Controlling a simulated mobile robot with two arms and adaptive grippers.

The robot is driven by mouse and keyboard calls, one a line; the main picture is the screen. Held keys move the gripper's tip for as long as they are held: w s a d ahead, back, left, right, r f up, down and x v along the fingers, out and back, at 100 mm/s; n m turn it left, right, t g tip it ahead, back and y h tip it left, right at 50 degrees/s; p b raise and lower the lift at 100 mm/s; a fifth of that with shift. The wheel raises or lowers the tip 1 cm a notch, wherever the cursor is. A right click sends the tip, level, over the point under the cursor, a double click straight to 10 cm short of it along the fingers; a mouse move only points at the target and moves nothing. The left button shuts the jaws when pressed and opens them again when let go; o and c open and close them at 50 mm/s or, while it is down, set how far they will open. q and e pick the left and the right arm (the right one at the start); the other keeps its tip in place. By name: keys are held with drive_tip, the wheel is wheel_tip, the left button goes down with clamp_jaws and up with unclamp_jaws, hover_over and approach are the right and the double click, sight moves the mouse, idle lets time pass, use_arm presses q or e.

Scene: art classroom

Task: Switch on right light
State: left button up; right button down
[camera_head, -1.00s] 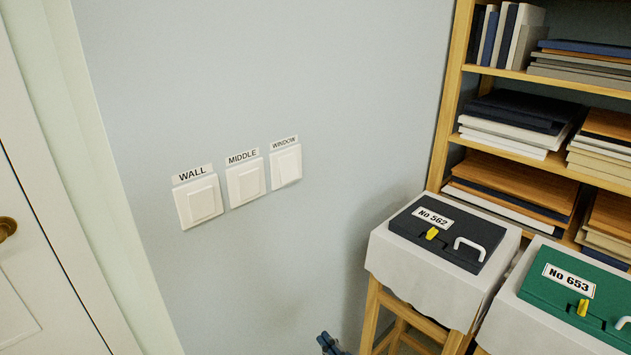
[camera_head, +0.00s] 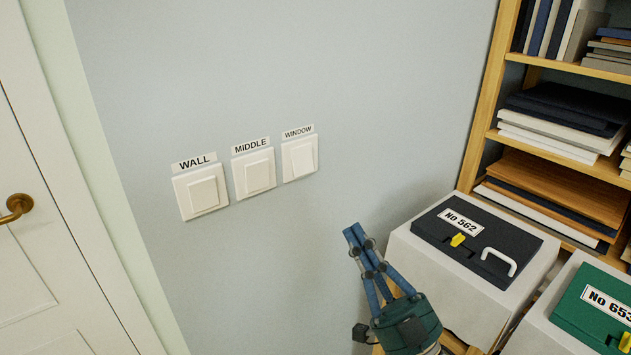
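Three white switches are in a row on the pale blue wall. The WALL switch (camera_head: 204,194) is on the left, the MIDDLE switch (camera_head: 257,176) is between, and the WINDOW switch (camera_head: 300,158) is on the right. Each has a printed label above it. I cannot tell which switches are on. My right gripper (camera_head: 354,231) comes up from the bottom, below and right of the WINDOW switch. It is apart from the switch, with its blue fingertips together and nothing between them. My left gripper is not in view.
Shelves (camera_head: 551,154) stand at right. A door (camera_head: 35,250) is at left. The wall before the switches is clear.

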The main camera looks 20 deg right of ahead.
sight(302, 166)
drive_tip(key=shift+w+a+f+p+x, duration=0.1)
drive_tip(key=shift+w+f+p+x, duration=0.2)
drive_tip(key=shift+x, duration=1.8)
drive_tip(key=shift+w+a+f+p+x, duration=0.1)
drive_tip(key=shift+w+f+p+x, duration=0.25)
drive_tip(key=shift+x, duration=1.75)
drive_tip(key=shift+w+a+f+p+x, duration=0.15)
drive_tip(key=shift+f+x, duration=0.3)
drive_tip(key=shift+x, duration=1.65)
drive_tip(key=shift+w, duration=0.1)
drive_tip(key=shift+w+f+b, duration=0.3)
drive_tip(key=shift+b, duration=0.05)
drive_tip(key=shift+w+a, duration=0.1)
drive_tip(key=shift+w, duration=0.05)
drive_tip(key=v, duration=1.2)
drive_tip(key=shift+w+f, duration=0.1)
drive_tip(key=shift+f, duration=0.05)
